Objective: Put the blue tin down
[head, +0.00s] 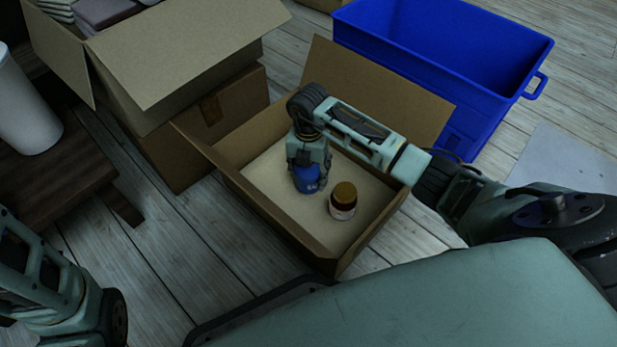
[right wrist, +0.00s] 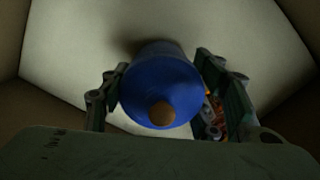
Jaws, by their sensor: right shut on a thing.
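The blue tin (head: 307,180) is in my right gripper (head: 309,170), inside the open cardboard box (head: 258,222). In the right wrist view the tin (right wrist: 160,85) sits between the two fingers of the right gripper (right wrist: 163,90), with a small brownish round spot on its near end. A shadow shows beside it on the box floor. I cannot tell whether its base touches the floor. My left arm shows at the lower left of the head view, but its gripper fingers are not visible.
A jar with a brown lid (head: 343,200) stands in the box, close to the tin's right. A blue bin (head: 440,65) is behind the box. Stacked cartons (head: 205,120) stand at the left, by a dark wooden table (head: 60,180) with a white container (head: 25,105).

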